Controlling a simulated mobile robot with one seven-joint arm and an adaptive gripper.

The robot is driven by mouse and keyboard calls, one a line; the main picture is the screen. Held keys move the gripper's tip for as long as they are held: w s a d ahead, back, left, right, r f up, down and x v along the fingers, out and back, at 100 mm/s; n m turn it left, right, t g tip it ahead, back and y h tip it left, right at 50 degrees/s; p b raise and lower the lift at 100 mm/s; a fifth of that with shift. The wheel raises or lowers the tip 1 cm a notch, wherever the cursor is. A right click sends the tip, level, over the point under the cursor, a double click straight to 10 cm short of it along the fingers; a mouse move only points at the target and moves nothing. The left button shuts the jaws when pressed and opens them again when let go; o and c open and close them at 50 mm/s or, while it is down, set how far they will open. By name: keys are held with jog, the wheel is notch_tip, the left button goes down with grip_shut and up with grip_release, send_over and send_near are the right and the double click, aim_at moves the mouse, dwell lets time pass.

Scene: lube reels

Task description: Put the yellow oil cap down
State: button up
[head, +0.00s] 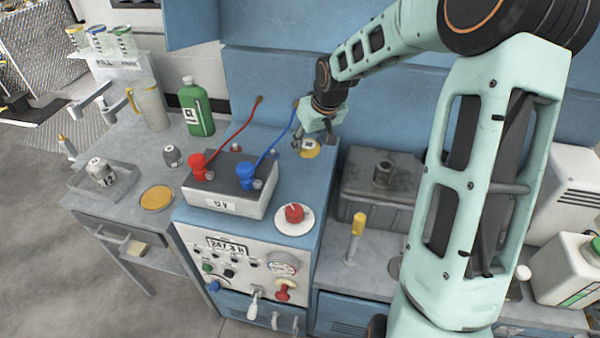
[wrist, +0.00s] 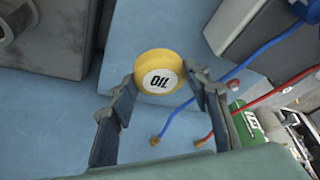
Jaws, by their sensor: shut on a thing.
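The yellow oil cap (head: 311,153) is round with a white label and is at the back right of the blue cabinet top. In the wrist view the cap (wrist: 160,87) shows its "OIL" label facing the camera, with a finger on either side. My gripper (head: 305,144) is shut on the cap; it also shows in the wrist view (wrist: 162,84). I cannot tell whether the cap touches the blue surface under it.
A 12 V battery box (head: 228,190) with red and blue clamps and cables stands left of the cap. A red knob (head: 294,213) is in front. A yellow disc (head: 157,198) lies on the grey bench at left. A dark tank (head: 380,180) stands at right.

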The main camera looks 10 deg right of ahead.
aim_at(314, 155)
notch_tip(314, 155, down, 8)
jog(key=shift+f, duration=0.25)
jog(key=shift+f+b, duration=0.25)
jog(key=shift+b, duration=0.05)
jog(key=o, duration=1.1)
jog(key=shift+r, duration=0.1)
jog(key=shift+o, duration=0.2)
jog(key=shift+d+r+p, duration=0.1)
jog(key=shift+r+p, duration=0.2)
jog(key=shift+r, duration=0.1)
jog(key=v, duration=1.1)
jog(key=shift+s+r, duration=0.15)
jog(key=shift+r, duration=0.1)
